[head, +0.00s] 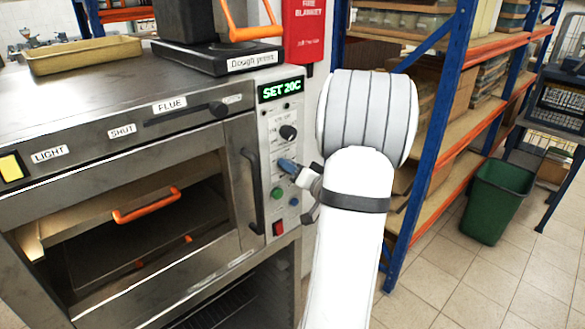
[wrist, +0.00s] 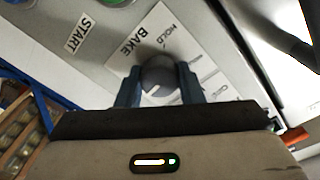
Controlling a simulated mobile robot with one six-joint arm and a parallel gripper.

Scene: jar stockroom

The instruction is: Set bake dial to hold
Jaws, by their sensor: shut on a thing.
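The bake dial (wrist: 158,76) is a dark round knob on a pale panel in the wrist view, beside the printed words BAKE and HOLD. My gripper (wrist: 160,86) is shut on it, with one blue finger on each side. A pale mark shows on the knob, but I cannot tell for sure which label it points to. In the head view my gripper (head: 287,166) is at the oven's control panel (head: 266,158), below another black dial (head: 288,132). The bake dial is hidden there by the fingers. The green display (head: 281,90) reads SET 20C.
A green button (head: 277,193), a blue button (head: 294,202) and a red switch (head: 278,228) sit below my gripper. The oven's dark vertical handle (head: 252,190) is close on the left. A blue and orange shelf rack (head: 425,150) stands behind my arm on the right.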

